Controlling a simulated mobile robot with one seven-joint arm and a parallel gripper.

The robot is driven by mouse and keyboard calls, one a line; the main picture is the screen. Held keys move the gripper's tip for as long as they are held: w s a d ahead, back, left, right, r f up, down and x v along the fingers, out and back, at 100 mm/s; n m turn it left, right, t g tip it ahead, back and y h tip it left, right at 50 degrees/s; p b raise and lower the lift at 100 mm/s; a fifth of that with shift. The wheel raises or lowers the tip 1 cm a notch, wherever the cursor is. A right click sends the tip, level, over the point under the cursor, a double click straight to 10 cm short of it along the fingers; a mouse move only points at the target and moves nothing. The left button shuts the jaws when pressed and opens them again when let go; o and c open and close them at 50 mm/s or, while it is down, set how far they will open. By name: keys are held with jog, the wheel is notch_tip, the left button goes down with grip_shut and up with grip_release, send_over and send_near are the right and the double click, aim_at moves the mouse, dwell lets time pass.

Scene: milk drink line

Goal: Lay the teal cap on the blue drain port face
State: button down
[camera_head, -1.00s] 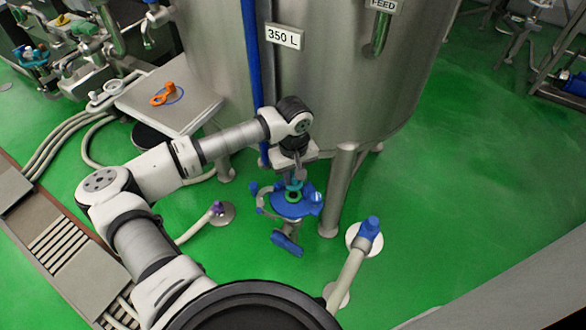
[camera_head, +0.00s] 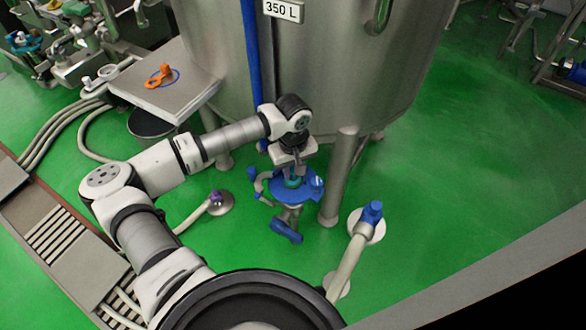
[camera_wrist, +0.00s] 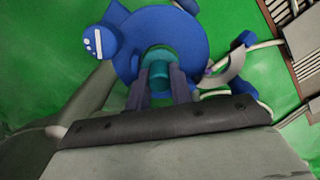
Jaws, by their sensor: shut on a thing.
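The teal cap (camera_wrist: 166,62) is between the two fingers of my gripper (camera_wrist: 164,85) in the wrist view. My gripper is shut on it. The blue drain port face (camera_wrist: 150,28) is a round blue plate right behind the cap in that view. In the head view the blue port (camera_head: 290,187) sits low under the tank, and my gripper (camera_head: 293,172) is directly over it. The teal cap (camera_head: 293,182) shows small there against the blue. I cannot tell whether the cap touches the face.
The steel tank (camera_head: 330,70) stands behind the port, with a tank leg (camera_head: 338,180) just to the right. A blue handle (camera_head: 286,231) hangs below the port. A blue-capped hose end (camera_head: 371,214) stands at the right. An orange clamp (camera_head: 160,76) lies on a steel box at left.

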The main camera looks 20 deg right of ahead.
jog(key=shift+f+b, duration=0.3)
jog(key=shift+b, duration=0.1)
jog(key=c, duration=1.2)
grip_release()
jog(key=shift+r, duration=0.1)
jog(key=shift+o, duration=0.2)
jog(key=shift+d, duration=0.1)
notch_tip(320, 180, up, 14)
jog(key=b, duration=0.1)
jog(key=shift+a, duration=0.2)
